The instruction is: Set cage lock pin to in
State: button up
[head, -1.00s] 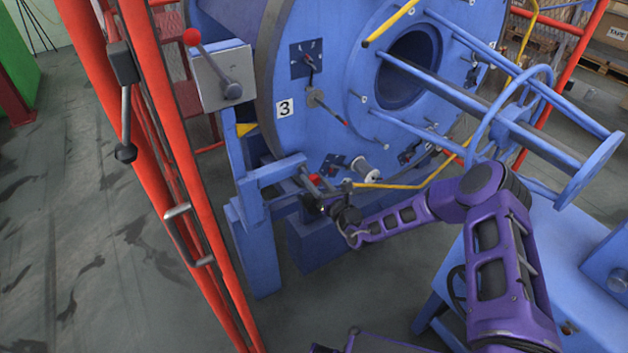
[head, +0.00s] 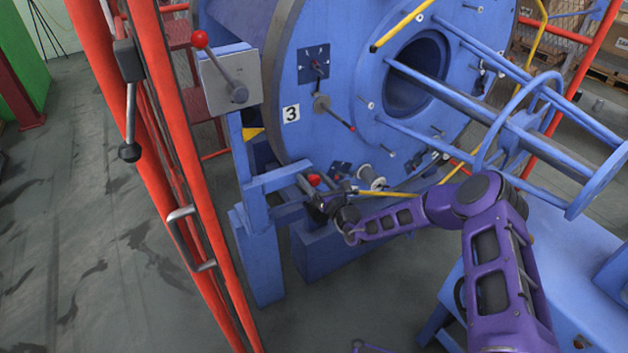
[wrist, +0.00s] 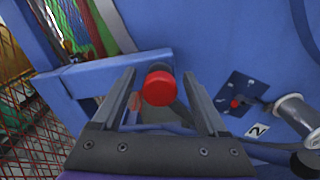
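The cage lock pin appears to be the part with the round red knob (wrist: 159,88) on the blue frame beside the big drum; the knob also shows in the head view (head: 314,180). In the wrist view my gripper (wrist: 160,76) is open, with one finger on each side of the knob and a visible gap to each. In the head view my gripper (head: 322,200) is low at the frame, just below the knob. The pin's shaft is mostly hidden behind the knob, and I cannot tell how far in it sits.
A blue crossbar (wrist: 95,75) runs left of the knob. A spool (wrist: 293,112) and a dark plate with a small red-tipped lever (wrist: 237,102) are at right. A grey box with a red-balled lever (head: 230,80) and a red guard frame (head: 175,160) stand left of the drum.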

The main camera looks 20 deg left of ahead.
jog(key=p+v, duration=0.1)
jog(key=v, duration=1.6)
jog(key=shift+d, duration=0.25)
jog(key=shift+s, duration=0.15)
